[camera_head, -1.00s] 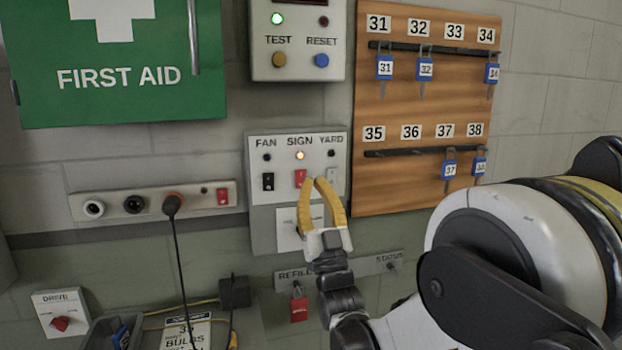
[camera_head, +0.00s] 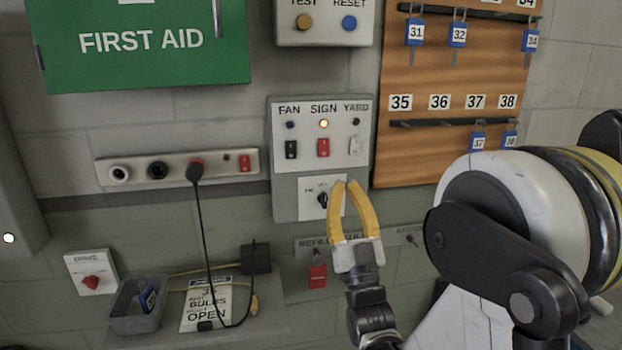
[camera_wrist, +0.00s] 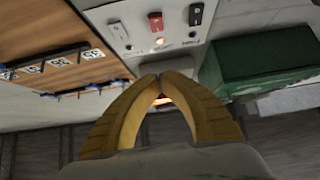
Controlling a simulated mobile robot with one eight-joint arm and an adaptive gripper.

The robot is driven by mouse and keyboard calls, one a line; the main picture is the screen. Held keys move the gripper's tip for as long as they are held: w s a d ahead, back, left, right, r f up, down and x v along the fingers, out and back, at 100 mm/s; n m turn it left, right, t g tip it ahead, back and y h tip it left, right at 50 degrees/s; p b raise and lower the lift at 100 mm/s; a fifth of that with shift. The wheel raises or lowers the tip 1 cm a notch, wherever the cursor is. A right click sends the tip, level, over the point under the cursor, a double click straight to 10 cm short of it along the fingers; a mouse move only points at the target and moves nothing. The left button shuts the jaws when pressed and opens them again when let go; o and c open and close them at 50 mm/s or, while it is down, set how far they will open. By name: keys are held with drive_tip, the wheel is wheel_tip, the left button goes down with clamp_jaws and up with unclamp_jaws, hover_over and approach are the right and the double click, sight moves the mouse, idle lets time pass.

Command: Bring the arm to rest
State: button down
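My gripper (camera_head: 344,184) has its yellow fingers pointing up, with the tips meeting and nothing seen between them. In the head view it overlaps the right edge of the lower plate with the black rotary knob (camera_head: 322,199); whether it touches is not clear. In the wrist view my gripper (camera_wrist: 159,76) shows the tips together, below the switch panel (camera_wrist: 180,22) in the picture.
A wooden key board (camera_head: 440,78) with blue tags hangs to the right. A green first aid box (camera_head: 140,65) and a socket strip (camera_head: 220,162) with a plugged-in cord are left.

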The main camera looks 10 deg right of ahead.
wheel_tip(320, 180, down, 7)
drive_tip(key=g, duration=1)
drive_tip(key=s+f+g, duration=0.5)
drive_tip(key=s+f, duration=0.1)
drive_tip(key=s, duration=0.4)
drive_tip(key=s+f+g, duration=0.5)
drive_tip(key=s+f, duration=0.2)
drive_tip(key=s, duration=0.4)
drive_tip(key=shift+s+a+f, duration=0.2)
drive_tip(key=shift+a+f, duration=0.1)
